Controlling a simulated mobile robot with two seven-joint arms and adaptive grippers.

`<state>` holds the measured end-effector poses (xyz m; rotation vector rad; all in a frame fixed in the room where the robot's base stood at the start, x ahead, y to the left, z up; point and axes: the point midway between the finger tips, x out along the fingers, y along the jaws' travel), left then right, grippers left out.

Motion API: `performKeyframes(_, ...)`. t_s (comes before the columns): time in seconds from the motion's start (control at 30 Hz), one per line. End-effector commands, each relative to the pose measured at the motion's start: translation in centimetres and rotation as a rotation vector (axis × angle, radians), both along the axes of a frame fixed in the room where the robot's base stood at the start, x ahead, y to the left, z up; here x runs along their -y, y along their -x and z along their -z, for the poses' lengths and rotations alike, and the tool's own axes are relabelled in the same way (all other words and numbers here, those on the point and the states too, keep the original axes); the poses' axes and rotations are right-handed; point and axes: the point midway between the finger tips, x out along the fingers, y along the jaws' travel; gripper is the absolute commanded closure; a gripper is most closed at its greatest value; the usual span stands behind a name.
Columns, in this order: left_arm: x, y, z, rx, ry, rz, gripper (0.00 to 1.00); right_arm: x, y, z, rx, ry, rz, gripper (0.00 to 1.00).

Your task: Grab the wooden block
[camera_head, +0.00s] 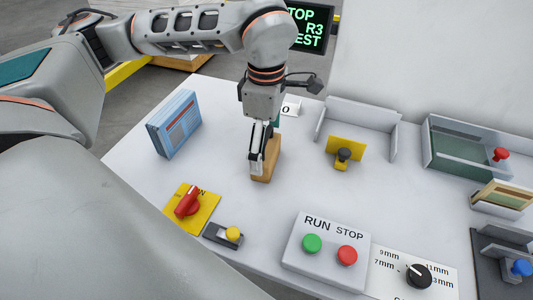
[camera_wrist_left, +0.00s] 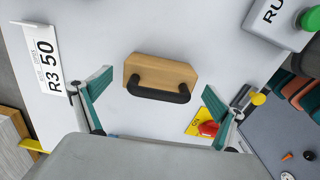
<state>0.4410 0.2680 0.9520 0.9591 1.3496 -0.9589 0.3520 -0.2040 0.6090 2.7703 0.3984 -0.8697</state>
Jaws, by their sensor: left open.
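The wooden block (camera_head: 265,172) is light brown and stands on the white table under my left gripper. In the left wrist view the wooden block (camera_wrist_left: 160,72) lies between the two fingers, with a black handle (camera_wrist_left: 158,94) on its face. My left gripper (camera_head: 258,165) points down over the block and hides part of it. In the left wrist view the left gripper (camera_wrist_left: 155,92) has its teal fingers spread wide to either side of the block, with gaps on both sides. My right gripper is not in view.
A blue booklet stack (camera_head: 175,124) stands left of the block. A red knob on a yellow plate (camera_head: 191,207), a yellow button (camera_head: 232,233) and a RUN/STOP box (camera_head: 325,250) lie in front. A grey tray (camera_head: 359,117) and a green-grey bin (camera_head: 474,151) are to the right.

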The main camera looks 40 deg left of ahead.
Motion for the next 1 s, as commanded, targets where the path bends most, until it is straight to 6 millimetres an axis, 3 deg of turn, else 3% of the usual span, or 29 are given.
performKeyframes(0.17,0.0,0.0,2.2,-0.001,-0.001,-0.001,0.04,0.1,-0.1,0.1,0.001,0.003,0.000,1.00)
performKeyframes(0.43,0.0,0.0,2.4,0.001,0.000,-0.001,0.04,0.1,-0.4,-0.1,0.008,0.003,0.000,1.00)
performKeyframes(0.47,0.0,0.0,2.4,0.001,0.000,-0.001,0.07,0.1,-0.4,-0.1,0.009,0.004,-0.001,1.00)
performKeyframes(0.63,0.0,0.0,2.4,0.000,0.000,0.000,0.51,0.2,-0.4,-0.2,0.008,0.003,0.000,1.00)
performKeyframes(1.0,0.0,0.0,2.2,0.002,0.000,-0.001,0.52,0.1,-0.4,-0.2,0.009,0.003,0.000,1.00)
